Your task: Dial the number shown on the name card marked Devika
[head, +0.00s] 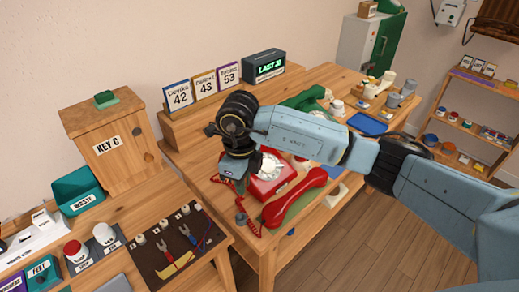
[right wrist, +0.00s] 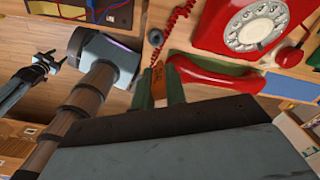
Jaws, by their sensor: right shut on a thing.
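The Devika name card (head: 178,96) stands first at the left of a row on the ledge and reads 42. The red dial phone (head: 272,172) sits on the table; its white dial (right wrist: 254,26) shows clearly in the right wrist view. Its red handset (head: 296,198) lies off the phone, in front of it. My right gripper (right wrist: 158,88) points down close to the handset's end, left of the phone. It is shut on a slim orange-brown thing (right wrist: 158,78), mostly hidden between the fingers. My left gripper (right wrist: 38,65) seems to show small and dark in the right wrist view.
Cards reading 43 (head: 205,86) and 53 (head: 229,76) stand beside Devika's, near a green-lit display (head: 264,66). A green phone (head: 303,99) stands behind my right arm. The coiled red cord (right wrist: 179,22) lies near the gripper. A dark wiring mat (head: 170,246) lies front left.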

